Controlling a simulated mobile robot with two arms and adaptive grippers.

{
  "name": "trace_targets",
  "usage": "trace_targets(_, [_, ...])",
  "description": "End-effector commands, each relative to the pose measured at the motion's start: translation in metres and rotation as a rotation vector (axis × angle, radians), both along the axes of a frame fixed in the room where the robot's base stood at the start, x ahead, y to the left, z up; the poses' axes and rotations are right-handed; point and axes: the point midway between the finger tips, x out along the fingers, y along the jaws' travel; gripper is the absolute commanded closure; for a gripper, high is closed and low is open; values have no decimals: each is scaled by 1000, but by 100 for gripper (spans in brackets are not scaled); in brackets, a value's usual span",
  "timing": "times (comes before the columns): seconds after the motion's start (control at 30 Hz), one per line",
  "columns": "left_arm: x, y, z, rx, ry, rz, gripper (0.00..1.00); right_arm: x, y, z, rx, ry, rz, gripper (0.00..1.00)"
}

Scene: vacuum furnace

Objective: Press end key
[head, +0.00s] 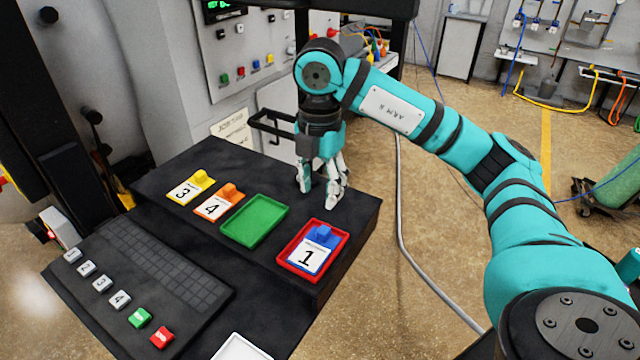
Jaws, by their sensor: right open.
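A row of keys runs along the front edge of the dark console (200,322) at lower left. White keys marked 1 (72,256), 2 (86,268), 3 (102,284) and 4 (119,299) come first, then a green key (140,318) and a red key (162,337). The lettering on the green and red keys is too small to read, so I cannot tell which is the end key. My right gripper (318,197) is open, pointing down over the back right of the black table, well away from the keys. I see nothing between its fingers. My left gripper is not in view.
On the black table (225,160) stand a yellow card 3 (190,188), an orange card 4 (219,203), an empty green tray (255,222), and a red tray (341,264) holding a blue card 1 (312,256). A white tray (243,348) shows at the bottom edge.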

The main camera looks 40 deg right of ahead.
Motion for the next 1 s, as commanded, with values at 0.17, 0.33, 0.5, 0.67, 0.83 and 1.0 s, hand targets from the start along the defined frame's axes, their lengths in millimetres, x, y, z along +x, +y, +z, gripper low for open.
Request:
trace_targets(0.17, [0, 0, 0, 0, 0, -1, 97, 0, 0, 0, 0, 0, 0, 54])
trace_targets(0.33, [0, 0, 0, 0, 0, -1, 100, 0, 0, 0, 0, 0, 0, 54])
trace_targets(0.5, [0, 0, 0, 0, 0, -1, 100, 0, 0, 0, 0, 0, 0, 54])
trace_targets(0.67, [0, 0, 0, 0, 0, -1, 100, 0, 0, 0, 0, 0, 0, 54])
trace_targets(0.83, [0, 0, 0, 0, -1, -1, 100, 0, 0, 0, 0, 0, 0, 54])
trace_targets(1.0, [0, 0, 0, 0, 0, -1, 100, 0, 0, 0, 0, 0, 0, 54])
